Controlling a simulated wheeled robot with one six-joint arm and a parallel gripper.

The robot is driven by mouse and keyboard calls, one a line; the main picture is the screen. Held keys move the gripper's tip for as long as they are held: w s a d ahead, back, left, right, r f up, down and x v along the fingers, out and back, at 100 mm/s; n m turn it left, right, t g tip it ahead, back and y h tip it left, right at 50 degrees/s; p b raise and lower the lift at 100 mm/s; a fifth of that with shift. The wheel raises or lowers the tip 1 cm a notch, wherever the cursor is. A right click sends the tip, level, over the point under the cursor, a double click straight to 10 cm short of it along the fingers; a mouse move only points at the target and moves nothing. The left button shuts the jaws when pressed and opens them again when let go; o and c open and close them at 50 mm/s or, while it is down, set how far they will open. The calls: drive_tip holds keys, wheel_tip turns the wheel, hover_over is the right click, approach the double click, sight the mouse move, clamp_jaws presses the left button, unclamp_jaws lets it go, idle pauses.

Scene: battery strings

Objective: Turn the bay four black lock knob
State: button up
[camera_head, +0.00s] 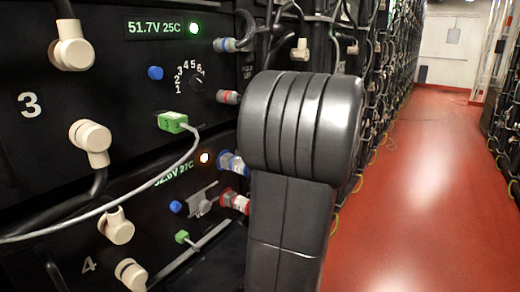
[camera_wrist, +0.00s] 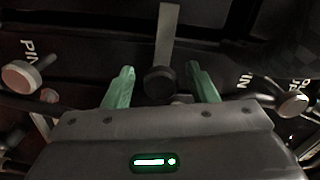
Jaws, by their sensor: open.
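In the wrist view, a round black knob (camera_wrist: 159,82) sits in front of a pale flat bar (camera_wrist: 168,32) on a dark panel. My gripper (camera_wrist: 161,72) is open, with one green finger to the left of the knob and one to the right. Gaps show on both sides, so neither finger touches it. No bay number shows in this view. In the head view, bay four (camera_head: 88,264) is at the lower left, with a lit display and a grey latch-like bar (camera_head: 203,199). My dark arm covers the area to its right. The gripper and the black knob are hidden there.
Bay three (camera_head: 29,103) lies above bay four. A green plug (camera_head: 173,122) there trails a grey cable across the front. Cream connectors (camera_head: 90,136) stick out at the left, and blue and red connectors (camera_head: 232,163) beside my arm. The red aisle floor (camera_head: 420,190) is clear.

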drive_tip(key=p+v, duration=0.3)
drive_tip(key=v, duration=1)
drive_tip(key=shift+s+d, duration=0.2)
drive_tip(key=shift+d, duration=0.15)
drive_tip(key=shift+a, duration=0.1)
drive_tip(key=b+x, duration=0.3)
drive_tip(key=x, duration=1)
drive_tip(key=shift+w+a, duration=0.25)
drive_tip(key=shift+a, duration=0.05)
drive_tip(key=shift+d, duration=0.1)
